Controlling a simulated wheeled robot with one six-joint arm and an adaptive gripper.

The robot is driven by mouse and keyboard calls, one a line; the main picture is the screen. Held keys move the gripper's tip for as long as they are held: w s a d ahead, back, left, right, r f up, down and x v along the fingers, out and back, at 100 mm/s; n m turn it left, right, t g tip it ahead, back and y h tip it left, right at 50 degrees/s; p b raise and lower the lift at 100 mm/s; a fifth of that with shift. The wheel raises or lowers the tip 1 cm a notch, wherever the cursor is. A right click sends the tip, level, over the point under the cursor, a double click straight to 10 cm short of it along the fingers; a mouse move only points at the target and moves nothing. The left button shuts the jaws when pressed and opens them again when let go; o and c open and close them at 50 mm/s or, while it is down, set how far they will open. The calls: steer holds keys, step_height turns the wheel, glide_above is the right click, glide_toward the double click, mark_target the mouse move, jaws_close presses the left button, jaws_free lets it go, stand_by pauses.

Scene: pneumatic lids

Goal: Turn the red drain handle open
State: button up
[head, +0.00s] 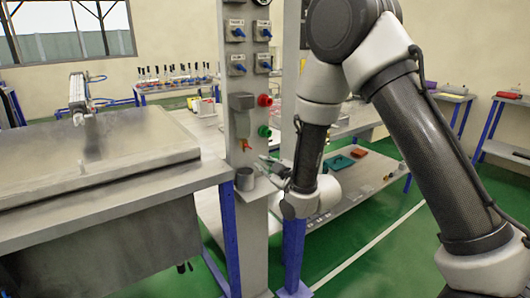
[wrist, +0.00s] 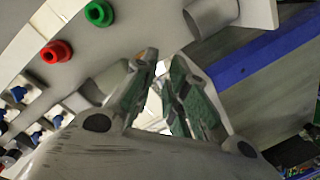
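The red drain handle (head: 247,144) is a small orange-red lever under a grey filter bowl (head: 242,116) on the upright panel. My gripper (head: 272,168) is to the right of the handle and a little lower, apart from it in the head view. In the wrist view its two green-padded fingers (wrist: 166,60) stand apart with nothing clearly held between them. A bit of orange shows beside the left fingertip; it looks like the handle, mostly hidden by that finger.
A grey metal cup (head: 245,179) stands on a small ledge below the handle. Red (head: 264,100) and green (head: 264,131) knobs stick out close above my gripper. Blue-handled valves (head: 237,69) are higher on the panel. A workbench (head: 100,190) stands at the left.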

mark_target(250, 148)
steer(key=shift+n+t+y, duration=0.4)
steer(key=shift+t, duration=0.2)
steer(key=w+a+r, duration=0.1)
steer(key=w, duration=0.1)
steer(key=w+a, duration=0.1)
steer(key=w+a+r, duration=0.1)
steer(key=w, duration=0.1)
steer(key=shift+w+a+r, duration=0.3)
steer(key=shift+r, duration=0.05)
steer(key=shift+w+a, duration=0.45)
steer(key=shift+w, duration=0.15)
jaws_close()
